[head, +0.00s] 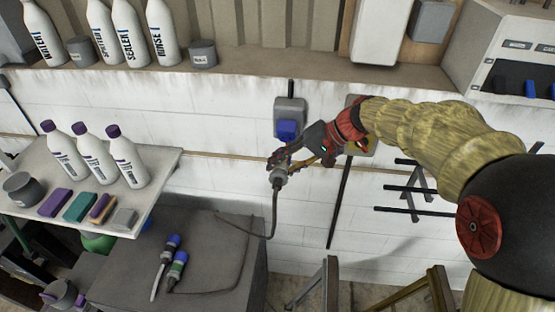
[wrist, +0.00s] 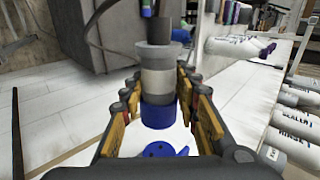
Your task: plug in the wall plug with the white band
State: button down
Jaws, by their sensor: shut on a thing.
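My gripper (head: 281,163) is shut on a grey plug with a white band and a blue end. In the wrist view this plug (wrist: 157,82) sits between the yellow finger pads of my gripper (wrist: 157,92). Its cable hangs down in the head view. The grey wall socket (head: 289,108) with a blue lower part is on the white wall, just above my gripper. In the wrist view the blue socket face (wrist: 160,150) with dark holes shows beyond the plug's blue end. The plug looks apart from it; the exact gap is unclear.
Two other plugs (head: 172,258), one with a green band, lie on a dark cabinet (head: 125,270) at lower left. A white shelf (head: 150,178) holds bottles and coloured blocks. Black wall pegs (head: 410,190) are to the right. Bottles stand on the upper ledge (head: 245,75).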

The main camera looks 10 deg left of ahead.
jog(key=w+p, duration=0.3)
jog(key=w, duration=0.4)
jog(key=shift+a, duration=0.15)
dwell(0.3)
jog(key=shift+b, duration=0.65)
dwell(1.2)
jog(key=shift+w+b, duration=0.4)
dwell(1.3)
jog(key=shift+s+b, duration=0.2)
jog(key=shift+b, duration=0.65)
dwell(1.2)
jog(key=shift+w+r, duration=0.1)
jog(key=shift+w, duration=0.15)
dwell(0.5)
jog(key=c, duration=1.5)
grip_release()
jog(key=shift+c, duration=0.2)
